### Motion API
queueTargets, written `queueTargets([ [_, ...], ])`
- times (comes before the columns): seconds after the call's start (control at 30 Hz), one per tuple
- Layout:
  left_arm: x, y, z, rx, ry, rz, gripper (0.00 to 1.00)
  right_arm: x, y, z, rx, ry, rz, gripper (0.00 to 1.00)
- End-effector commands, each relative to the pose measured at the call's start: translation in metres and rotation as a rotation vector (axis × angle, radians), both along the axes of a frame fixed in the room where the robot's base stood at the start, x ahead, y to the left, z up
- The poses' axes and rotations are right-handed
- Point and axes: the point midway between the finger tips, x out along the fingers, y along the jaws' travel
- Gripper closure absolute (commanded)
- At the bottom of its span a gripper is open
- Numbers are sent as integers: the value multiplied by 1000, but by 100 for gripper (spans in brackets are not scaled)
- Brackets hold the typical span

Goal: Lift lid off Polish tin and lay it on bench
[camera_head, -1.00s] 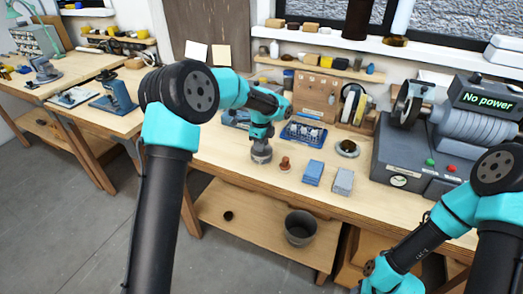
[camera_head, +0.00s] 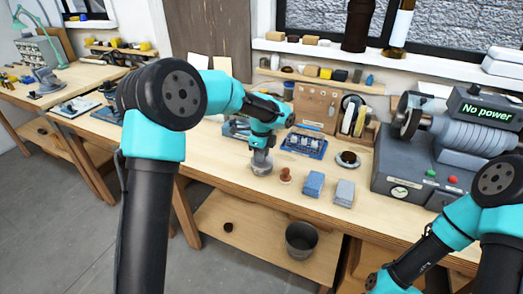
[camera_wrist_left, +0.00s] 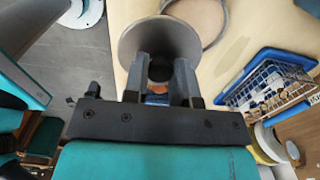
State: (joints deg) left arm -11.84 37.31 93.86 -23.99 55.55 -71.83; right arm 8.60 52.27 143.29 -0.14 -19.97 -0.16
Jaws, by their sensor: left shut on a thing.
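My left gripper (camera_wrist_left: 160,75) is shut on a round grey metal lid (camera_wrist_left: 150,35), its fingers closed around the dark middle of the disc. In the head view the left gripper (camera_head: 262,146) points down with the lid (camera_head: 261,162) below it, low at the bench top. I cannot tell whether the lid touches the wood. The polish tin (camera_head: 348,159) stands open further right on the bench (camera_head: 235,160), dark inside with a pale rim. My right arm is at the lower right; its fingers are out of the picture.
A red-brown knobbed piece (camera_head: 286,174) stands close right of the lid, then two blocks, blue (camera_head: 314,184) and grey (camera_head: 344,192). A blue tray (camera_head: 304,144) is behind. Bare wood lies left of the lid.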

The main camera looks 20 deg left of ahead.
Motion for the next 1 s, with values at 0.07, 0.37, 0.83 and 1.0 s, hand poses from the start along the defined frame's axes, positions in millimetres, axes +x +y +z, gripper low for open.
queueTargets([
  [0.07, -16, -4, 2, 0, 1, -2, 97, 0, 0, 0, 0, 0, 0, 57],
  [0.37, -81, -24, 9, 0, -1, -3, 97, 0, 0, 0, 0, 0, 0, 57],
  [0.83, -115, -34, 11, 0, 0, 0, 97, 0, 0, 0, 0, 0, 0, 57],
  [1.0, -115, -34, 11, 0, 0, 0, 97, 0, 0, 0, 0, 0, 0, 57],
])
